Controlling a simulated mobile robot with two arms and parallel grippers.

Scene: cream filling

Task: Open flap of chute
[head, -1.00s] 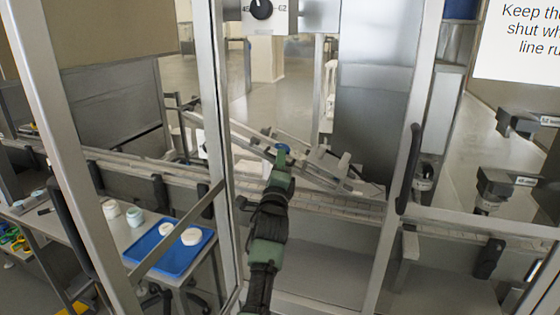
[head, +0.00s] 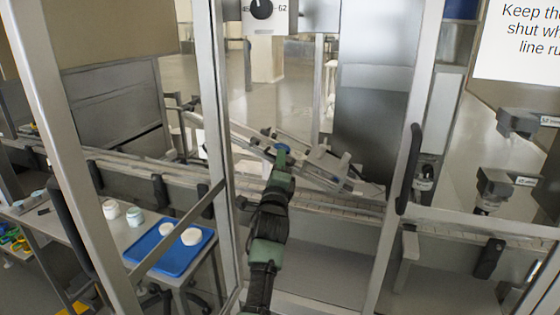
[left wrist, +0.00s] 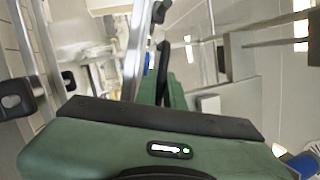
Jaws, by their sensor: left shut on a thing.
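The chute (head: 330,178) is a sloping metal channel behind the open guard frame, running down to the right towards the conveyor. My right gripper is not in view.
Metal guard posts stand on both sides of my left arm, with a black door handle (head: 409,169) on the right one. A conveyor (head: 330,207) runs across below the chute.

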